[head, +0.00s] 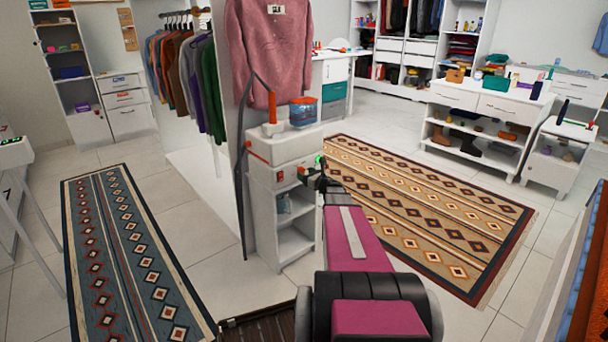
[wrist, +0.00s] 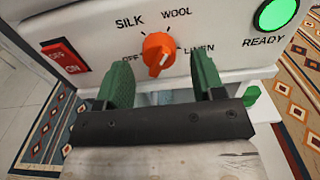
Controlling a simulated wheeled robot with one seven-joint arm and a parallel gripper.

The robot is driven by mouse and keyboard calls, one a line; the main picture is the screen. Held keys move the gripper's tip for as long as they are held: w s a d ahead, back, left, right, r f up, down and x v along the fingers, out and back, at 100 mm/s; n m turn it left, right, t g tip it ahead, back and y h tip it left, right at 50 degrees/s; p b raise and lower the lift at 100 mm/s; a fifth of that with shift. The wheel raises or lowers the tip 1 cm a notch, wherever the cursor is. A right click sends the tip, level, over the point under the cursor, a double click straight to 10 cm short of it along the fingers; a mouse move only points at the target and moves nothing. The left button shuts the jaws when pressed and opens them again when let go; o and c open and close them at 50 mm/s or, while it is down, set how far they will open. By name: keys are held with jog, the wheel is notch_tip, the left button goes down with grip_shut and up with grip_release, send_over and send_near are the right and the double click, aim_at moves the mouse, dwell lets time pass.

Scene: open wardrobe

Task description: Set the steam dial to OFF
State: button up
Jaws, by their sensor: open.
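The orange steam dial (wrist: 158,53) sits on the white front panel of the steamer (head: 282,150), with SILK, WOOL, OFF and LINEN lettered around it. A small pale mark shows on the dial's lower right. I cannot tell for sure which label it points to. My gripper (wrist: 162,72) is open, with one green finger on each side below the dial. The fingers look apart from the dial, and nothing is between them. The finger tips partly cover the OFF and LINEN labels. In the head view my gripper (head: 320,181) is at the panel.
A red ON/OFF switch (wrist: 64,56) is left of the dial, and a lit green READY lamp (wrist: 276,14) is at the right. A pink sweater (head: 268,50) hangs above the steamer, beside a blue water tank (head: 303,112). A patterned rug (head: 430,210) lies on the right.

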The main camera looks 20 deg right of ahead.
jog(key=shift+x, duration=0.95)
jog(key=c, duration=0.9)
